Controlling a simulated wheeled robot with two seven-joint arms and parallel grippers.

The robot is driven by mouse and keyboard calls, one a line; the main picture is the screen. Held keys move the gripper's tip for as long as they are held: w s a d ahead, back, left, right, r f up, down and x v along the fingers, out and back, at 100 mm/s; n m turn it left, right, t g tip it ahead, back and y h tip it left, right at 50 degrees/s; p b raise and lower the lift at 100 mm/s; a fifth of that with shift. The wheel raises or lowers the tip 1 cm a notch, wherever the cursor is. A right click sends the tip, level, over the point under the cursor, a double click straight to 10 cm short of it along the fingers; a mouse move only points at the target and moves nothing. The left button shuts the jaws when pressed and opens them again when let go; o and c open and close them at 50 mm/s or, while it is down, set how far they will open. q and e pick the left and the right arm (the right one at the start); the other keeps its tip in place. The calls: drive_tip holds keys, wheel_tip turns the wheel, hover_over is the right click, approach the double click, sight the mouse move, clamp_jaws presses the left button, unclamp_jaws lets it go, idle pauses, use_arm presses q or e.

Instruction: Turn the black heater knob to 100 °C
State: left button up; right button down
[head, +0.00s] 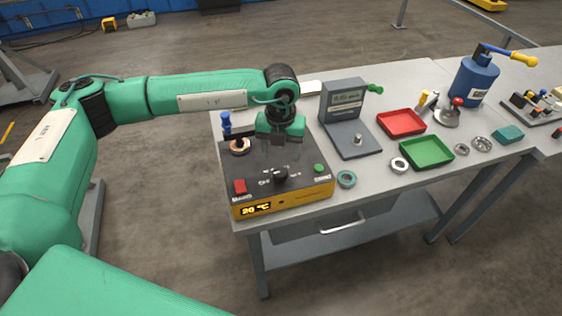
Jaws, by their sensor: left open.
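The heater (300,203) is a yellow box with a dark top at the left front corner of the table. Its display (256,209) reads 20 °C or a similar value; the digits are small. The black heater knob (280,175) stands on the top near the front, between a red button (240,186) and a green button (318,168). My left gripper (279,148) hangs above the heater, behind and above the knob, pointing down. It is open and appears apart from the knob. Its fingers are dark and hard to make out against the dark top. My right gripper is not in view.
A red tray (401,122) and a green tray (427,152) lie further right, with several rings nearby. A blue-handled part (226,124) stands behind the heater's left side.

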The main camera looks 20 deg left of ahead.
sight(280, 171)
use_arm(q)
wheel_tip(280, 171, down, 6)
drive_tip(key=shift+r+p, duration=0.25)
drive_tip(key=shift+p, duration=0.55)
drive_tip(key=shift+f, duration=0.5)
drive_tip(key=c, duration=1)
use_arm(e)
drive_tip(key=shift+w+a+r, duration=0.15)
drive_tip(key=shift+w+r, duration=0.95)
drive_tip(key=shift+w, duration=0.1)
